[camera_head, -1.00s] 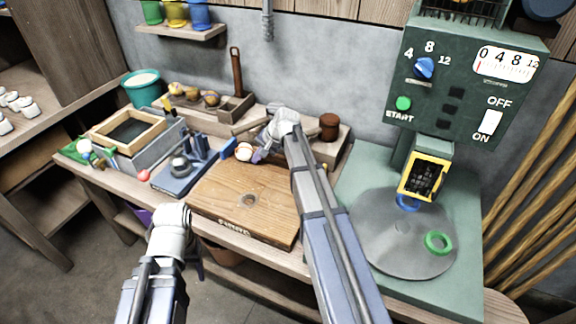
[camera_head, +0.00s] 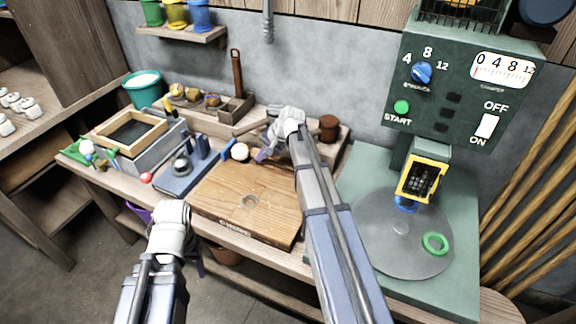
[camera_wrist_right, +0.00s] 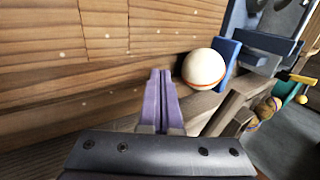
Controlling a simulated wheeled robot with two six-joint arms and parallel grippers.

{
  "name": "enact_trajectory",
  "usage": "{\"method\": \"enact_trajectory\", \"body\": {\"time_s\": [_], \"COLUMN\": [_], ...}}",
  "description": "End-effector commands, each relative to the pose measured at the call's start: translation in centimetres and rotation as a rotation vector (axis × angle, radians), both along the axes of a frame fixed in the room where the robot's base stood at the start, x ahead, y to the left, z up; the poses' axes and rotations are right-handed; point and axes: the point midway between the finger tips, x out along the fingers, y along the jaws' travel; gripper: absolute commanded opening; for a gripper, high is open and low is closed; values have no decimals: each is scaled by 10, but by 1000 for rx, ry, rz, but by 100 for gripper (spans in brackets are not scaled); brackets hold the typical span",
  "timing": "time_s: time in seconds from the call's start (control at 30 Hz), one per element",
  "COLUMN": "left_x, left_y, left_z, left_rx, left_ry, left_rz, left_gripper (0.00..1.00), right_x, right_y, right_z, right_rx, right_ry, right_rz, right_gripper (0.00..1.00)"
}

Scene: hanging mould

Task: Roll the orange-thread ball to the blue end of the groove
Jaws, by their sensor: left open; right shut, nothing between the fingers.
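The white ball (camera_head: 240,152) with an orange thread lies at the back edge of the wooden board (camera_head: 225,190), close to the blue end piece (camera_head: 228,147). In the right wrist view the ball (camera_wrist_right: 204,68) shows its orange band low on its side, and the blue piece (camera_wrist_right: 226,50) is just beyond it; whether they touch I cannot tell. My right gripper (camera_head: 264,156) is shut and empty, to the right of the ball; its purple fingers (camera_wrist_right: 161,88) look apart from it. My left gripper (camera_head: 172,212) is low at the table's front; its fingers are hidden.
A blue stand (camera_head: 185,175) and a wooden frame (camera_head: 128,131) stand left of the board. Wooden blocks and a brown jar (camera_head: 329,127) are behind. A green machine with a grey disc (camera_head: 400,235) is to the right. The board's top is clear.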

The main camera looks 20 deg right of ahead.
Motion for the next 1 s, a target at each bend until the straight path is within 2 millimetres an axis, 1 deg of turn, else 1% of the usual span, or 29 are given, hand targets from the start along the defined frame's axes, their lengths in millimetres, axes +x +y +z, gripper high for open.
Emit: {"method": "enact_trajectory", "body": {"time_s": [0.03,0.2,0.4,0.5,1.0], "left_x": [0,0,0,0,0], "left_y": [0,0,0,0,0], "left_z": [9,33,59,68,67], "left_rx": [0,0,0,0,0], "left_ry": [0,0,0,0,0], "left_rz": [0,0,1,1,1], "left_gripper": [60,60,60,60,60], "right_x": [0,0,0,0,-1], "right_y": [0,0,0,0,2], "right_z": [9,33,59,68,66], "right_rx": [0,0,0,0,-2], "right_ry": [0,0,0,0,1], "right_rz": [0,0,0,0,3], "right_gripper": [0,0,0,0,0]}}
